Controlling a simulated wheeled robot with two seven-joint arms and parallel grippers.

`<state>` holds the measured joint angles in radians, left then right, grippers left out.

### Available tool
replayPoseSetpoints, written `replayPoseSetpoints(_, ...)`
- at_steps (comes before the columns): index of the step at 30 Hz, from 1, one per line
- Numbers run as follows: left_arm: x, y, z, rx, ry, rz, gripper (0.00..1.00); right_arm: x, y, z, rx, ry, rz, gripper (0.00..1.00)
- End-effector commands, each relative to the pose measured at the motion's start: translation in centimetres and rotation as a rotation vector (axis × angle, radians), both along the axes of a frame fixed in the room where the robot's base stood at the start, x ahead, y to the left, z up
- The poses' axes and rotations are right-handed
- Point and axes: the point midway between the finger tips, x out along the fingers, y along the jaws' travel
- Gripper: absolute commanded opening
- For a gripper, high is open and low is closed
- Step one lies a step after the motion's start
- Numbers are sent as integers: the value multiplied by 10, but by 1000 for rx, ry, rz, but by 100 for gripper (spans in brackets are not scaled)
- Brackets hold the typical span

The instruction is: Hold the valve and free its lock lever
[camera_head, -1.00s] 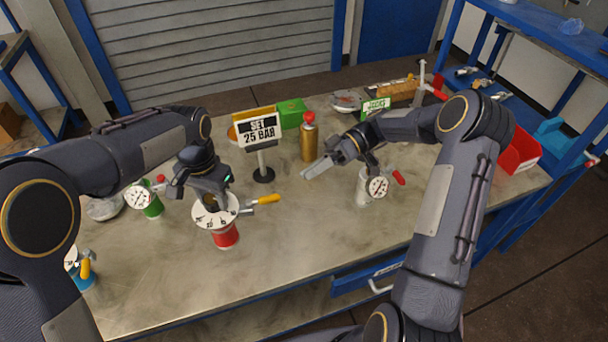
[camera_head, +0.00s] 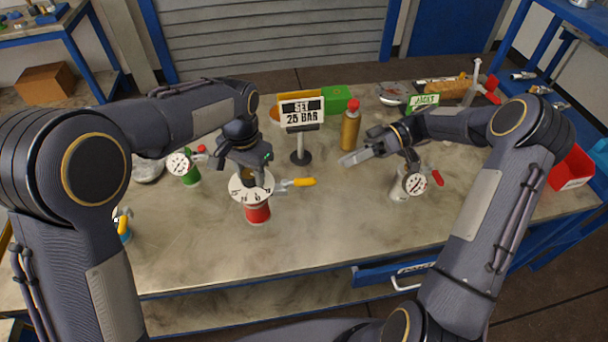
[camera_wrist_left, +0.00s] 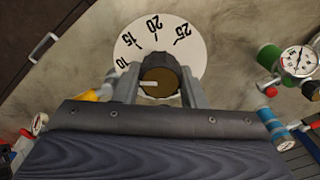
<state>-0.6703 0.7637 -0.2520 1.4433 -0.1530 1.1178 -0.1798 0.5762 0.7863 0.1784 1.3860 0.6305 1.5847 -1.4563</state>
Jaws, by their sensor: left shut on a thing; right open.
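The valve has a red body (camera_head: 257,212), a white numbered dial (camera_head: 262,189) and a lock lever (camera_head: 300,182) with a yellow handle, pointing right. The dial (camera_wrist_left: 188,38) shows 10, 15, 20 and 25 in the left wrist view. My left gripper (camera_head: 247,178) is shut on the dark round knob (camera_wrist_left: 160,76) at the dial's middle, one finger on each side. A pale pointer mark shows on the knob. My right gripper (camera_head: 352,158) is open and empty above the table, right of the lever and apart from it.
A sign reading SET 25 BAR (camera_head: 302,110) stands behind the valve. A gold bottle (camera_head: 350,130) is behind my right gripper. A green vessel with a gauge (camera_head: 180,164) is left, and another gauge (camera_head: 414,184) is right. The front of the table (camera_head: 300,250) is clear.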

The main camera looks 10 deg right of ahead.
Motion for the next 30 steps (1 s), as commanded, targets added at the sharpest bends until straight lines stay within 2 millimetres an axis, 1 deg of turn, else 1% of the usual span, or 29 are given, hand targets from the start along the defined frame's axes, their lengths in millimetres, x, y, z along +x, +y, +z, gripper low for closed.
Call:
replayPoseSetpoints(15, 0, 0, 1, -2, -2, 0, 0, 0, 0, 0, 0, 0, 0, 40)
replayPoseSetpoints(16, 0, 0, 1, -2, -2, 0, 38, 0, 0, 0, 0, 0, 0, 40)
replayPoseSetpoints(21, 0, 0, 1, -1, -1, 0, 60, 0, 0, 0, 0, 0, 0, 40)
replayPoseSetpoints(22, 0, 0, 1, -1, -1, 0, 62, 0, 0, 0, 0, 0, 0, 40)
replayPoseSetpoints(30, 0, 0, 1, -1, -1, 0, 62, 0, 0, 0, 0, 0, 0, 40)
